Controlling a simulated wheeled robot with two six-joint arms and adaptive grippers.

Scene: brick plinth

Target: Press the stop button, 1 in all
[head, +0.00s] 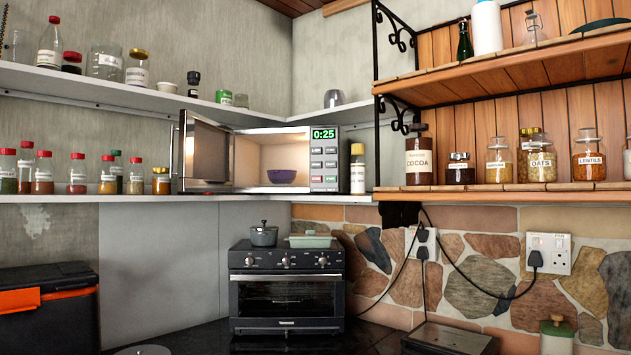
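A microwave (325,157) stands on the white shelf near the corner, with its door (205,152) swung open to the left. Its display (323,134) reads 0:25 in green. The control panel has several grey buttons, with a red-marked button (317,179) at the lower left and a green-marked button (331,179) at the lower right. The labels are too small to read; the red one looks like the stop button. A purple bowl (282,176) sits inside the lit cavity. Neither of my grippers is in view.
Spice bottles (43,173) line the white shelf (60,199) to the left. A black oven (286,285) stands below. A wooden shelf (560,188) with jars is at the right.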

